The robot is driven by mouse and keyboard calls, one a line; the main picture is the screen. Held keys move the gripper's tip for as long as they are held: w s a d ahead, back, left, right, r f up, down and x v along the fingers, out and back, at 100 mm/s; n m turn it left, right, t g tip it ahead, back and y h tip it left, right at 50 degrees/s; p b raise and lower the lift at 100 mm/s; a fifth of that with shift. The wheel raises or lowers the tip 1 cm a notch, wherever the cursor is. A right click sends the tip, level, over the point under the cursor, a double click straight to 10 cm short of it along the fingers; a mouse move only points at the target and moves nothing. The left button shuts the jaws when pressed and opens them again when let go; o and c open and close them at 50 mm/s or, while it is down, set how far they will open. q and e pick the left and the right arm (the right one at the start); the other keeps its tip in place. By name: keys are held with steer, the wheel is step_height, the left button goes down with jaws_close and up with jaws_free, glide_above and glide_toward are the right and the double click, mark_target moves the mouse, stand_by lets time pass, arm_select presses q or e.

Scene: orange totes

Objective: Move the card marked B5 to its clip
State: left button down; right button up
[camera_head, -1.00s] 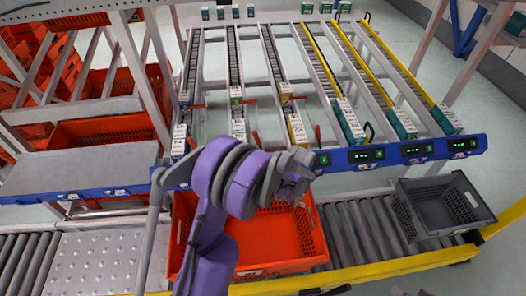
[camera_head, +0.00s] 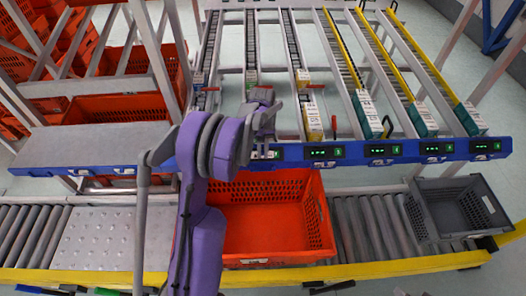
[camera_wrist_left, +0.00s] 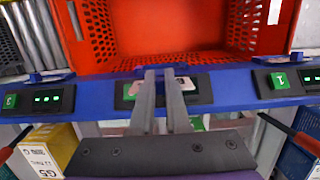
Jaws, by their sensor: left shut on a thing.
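My left gripper (camera_head: 264,132) is over the blue rail (camera_head: 345,153) at the front of the sloped lanes, just behind the orange tote. In the left wrist view its two fingers (camera_wrist_left: 160,78) are close together, reaching down to a dark clip panel (camera_wrist_left: 205,90) on the rail. A small white and pink card (camera_wrist_left: 185,83) shows at the fingertips, partly covered by them, against that panel. Its marking cannot be read. In the head view a pale patch of card (camera_head: 270,154) shows on the rail below the gripper. Whether the card sits in the clip cannot be told. My right gripper is out of view.
An empty orange tote (camera_head: 265,240) stands on the roller conveyor just in front of the rail. A grey crate (camera_head: 455,210) stands at the right. Boxes (camera_head: 366,115) fill the lane ends behind the rail. A grey shelf (camera_head: 90,145) lies left.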

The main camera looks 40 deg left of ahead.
mark_target(263, 164)
arm_select(q)
steer(key=shift+f+b, duration=0.5)
steer(key=shift+f, duration=1.3)
steer(key=shift+f+b, duration=0.4)
steer(key=shift+f, duration=0.05)
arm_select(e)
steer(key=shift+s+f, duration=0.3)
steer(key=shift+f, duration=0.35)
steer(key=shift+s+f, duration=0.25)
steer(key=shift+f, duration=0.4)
arm_select(q)
steer(key=shift+b, duration=0.3)
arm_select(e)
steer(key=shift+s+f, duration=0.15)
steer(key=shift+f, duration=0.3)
arm_select(q)
steer(key=shift+f+b, duration=1.15)
steer(key=shift+f, duration=0.4)
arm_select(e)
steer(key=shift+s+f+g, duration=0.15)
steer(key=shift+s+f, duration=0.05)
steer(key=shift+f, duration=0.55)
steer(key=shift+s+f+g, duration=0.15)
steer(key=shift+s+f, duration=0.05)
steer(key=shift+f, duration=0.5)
arm_select(q)
steer(key=c, duration=0.8)
jaws_free()
